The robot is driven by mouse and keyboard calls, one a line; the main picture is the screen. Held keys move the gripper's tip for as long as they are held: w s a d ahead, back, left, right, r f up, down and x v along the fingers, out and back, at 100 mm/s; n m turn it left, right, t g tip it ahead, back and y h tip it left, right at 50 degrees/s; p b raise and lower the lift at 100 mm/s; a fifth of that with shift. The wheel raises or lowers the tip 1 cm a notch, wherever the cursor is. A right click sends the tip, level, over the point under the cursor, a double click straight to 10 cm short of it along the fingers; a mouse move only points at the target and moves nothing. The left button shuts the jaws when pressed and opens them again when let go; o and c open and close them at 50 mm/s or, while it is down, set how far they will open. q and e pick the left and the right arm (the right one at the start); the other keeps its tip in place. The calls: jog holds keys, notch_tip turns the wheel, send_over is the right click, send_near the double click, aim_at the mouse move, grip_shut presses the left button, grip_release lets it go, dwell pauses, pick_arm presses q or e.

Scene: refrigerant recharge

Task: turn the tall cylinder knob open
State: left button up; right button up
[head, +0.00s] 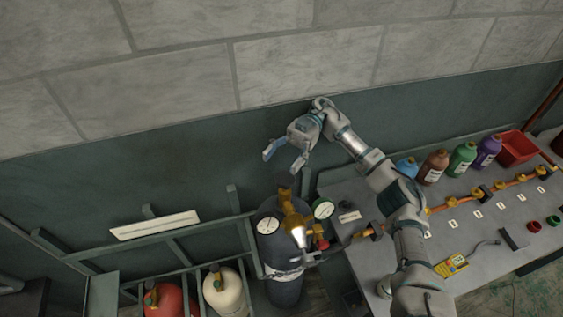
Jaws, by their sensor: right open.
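The tall dark cylinder (286,291) stands upright at the lower middle, beside the grey bench. Brass valve fittings (291,217) sit on its top, between two round white-faced gauges, the left one (268,225) and the right one (323,208). A small red part (322,244) shows at the right of the fittings. I cannot tell clearly which part is the knob. My right gripper (282,162) is open and empty, above the brass fittings in the picture and apart from them, with its fingers pointing down-left. My left gripper is out of view.
A red cylinder (166,301) and a cream cylinder (223,291) stand in a green rack at the lower left. The bench (480,236) at right carries a copper pipe with brass valves, several coloured bottles, a red bin (517,148) and a yellow meter (451,265). A wall rises behind.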

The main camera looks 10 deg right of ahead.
jog(key=shift+o, duration=0.6)
jog(key=shift+f, duration=0.1)
jog(key=w+d+f+m+t+y, duration=0.2)
jog(key=d+f+m+t+y, duration=0.35)
jog(key=d, duration=0.25)
jog(key=m+t, duration=0.3)
jog(key=t, duration=0.4)
send_near(277, 179)
jog(key=shift+h, duration=0.25)
jog(key=a+p, duration=0.3)
jog(key=a, duration=0.4)
jog(key=shift+a, duration=0.35)
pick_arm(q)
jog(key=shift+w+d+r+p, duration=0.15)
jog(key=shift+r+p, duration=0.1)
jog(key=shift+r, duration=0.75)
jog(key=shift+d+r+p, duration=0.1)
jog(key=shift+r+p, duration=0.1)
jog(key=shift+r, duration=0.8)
pick_arm(e)
jog(key=shift+a+f, duration=0.2)
jog(key=shift+a, duration=0.65)
jog(key=shift+a, duration=0.25)
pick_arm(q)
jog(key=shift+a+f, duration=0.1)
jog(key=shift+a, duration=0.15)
pick_arm(e)
jog(key=shift+a, duration=0.15)
jog(key=c, duration=1.1)
